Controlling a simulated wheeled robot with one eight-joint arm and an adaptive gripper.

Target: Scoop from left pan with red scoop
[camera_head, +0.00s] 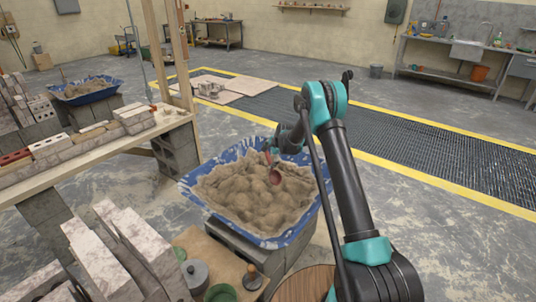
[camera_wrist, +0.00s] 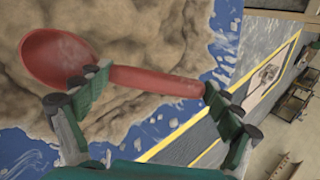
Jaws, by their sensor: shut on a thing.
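The red scoop (camera_head: 276,177) is over the near blue pan (camera_head: 290,238), which is heaped with lumpy brown mortar. In the wrist view the scoop (camera_wrist: 55,60) has its round bowl at the upper left and its handle running right. My gripper (camera_wrist: 150,92) is shut on the handle, with green fingers at both sides of it. No mortar shows on the visible face of the bowl. I cannot tell whether the bowl touches the mortar. Another blue pan (camera_head: 72,99) with mortar stands at the far left on blocks.
A wooden plank with bricks (camera_head: 55,145) lies left of the near pan. Pale stone blocks (camera_head: 105,255) stand at the front left. Open floor lies right, with a grating (camera_head: 450,160).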

